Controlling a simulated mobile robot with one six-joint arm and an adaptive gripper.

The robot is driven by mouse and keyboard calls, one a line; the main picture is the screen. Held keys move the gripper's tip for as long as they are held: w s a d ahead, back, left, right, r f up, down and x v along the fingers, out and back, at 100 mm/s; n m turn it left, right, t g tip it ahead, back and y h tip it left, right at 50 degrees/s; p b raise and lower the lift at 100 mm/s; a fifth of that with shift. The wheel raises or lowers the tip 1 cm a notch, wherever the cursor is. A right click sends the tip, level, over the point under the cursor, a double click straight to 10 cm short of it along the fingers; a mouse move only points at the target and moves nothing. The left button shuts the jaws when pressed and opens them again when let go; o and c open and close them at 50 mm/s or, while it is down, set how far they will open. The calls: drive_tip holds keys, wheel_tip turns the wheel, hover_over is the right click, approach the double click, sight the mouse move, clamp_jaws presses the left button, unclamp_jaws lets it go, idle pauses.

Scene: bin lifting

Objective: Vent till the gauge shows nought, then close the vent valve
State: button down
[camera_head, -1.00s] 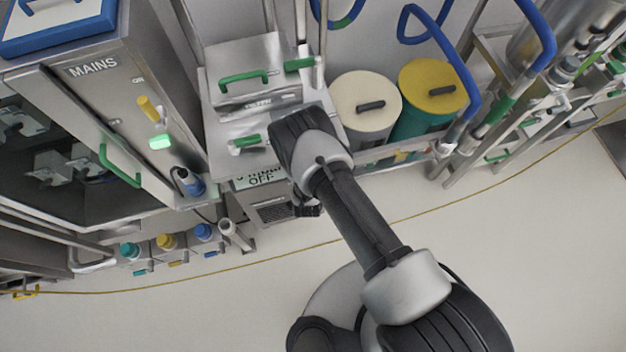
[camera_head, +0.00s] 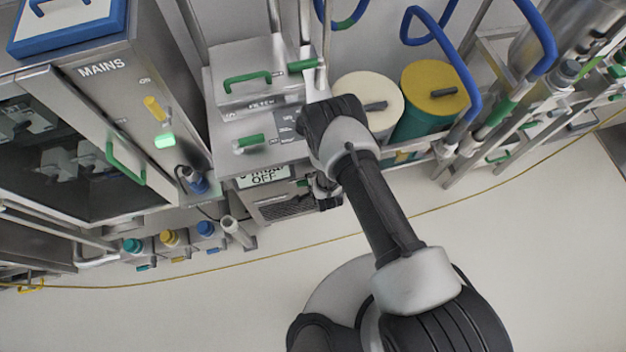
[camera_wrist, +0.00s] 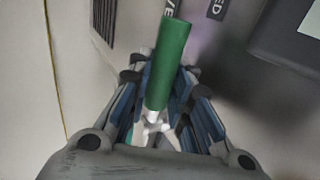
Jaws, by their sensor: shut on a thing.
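A green lever handle (camera_wrist: 168,62) stands between my gripper's fingers in the wrist view. Its white metal base shows below it. My gripper (camera_wrist: 161,80) is shut on this handle. Lettering beside the handle is partly hidden; "VE" and "ED" can be read, so it looks like the vent valve. In the head view my gripper (camera_head: 327,193) is at the front of the steel cabinet, low and to the right of the "OFF" sign (camera_head: 264,176), and mostly hidden by my arm. No gauge reading can be made out in either view.
A dark box (camera_wrist: 285,40) with a pale face is at the wrist view's upper right. Another green handle (camera_head: 250,142) is on the cabinet top. Cream (camera_head: 355,92) and yellow-lidded (camera_head: 435,80) drums stand behind my arm.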

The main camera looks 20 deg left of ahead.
drive_tip(key=c, duration=1.7)
unclamp_jaws()
drive_tip(key=shift+r, duration=0.1)
drive_tip(key=v, duration=1.2)
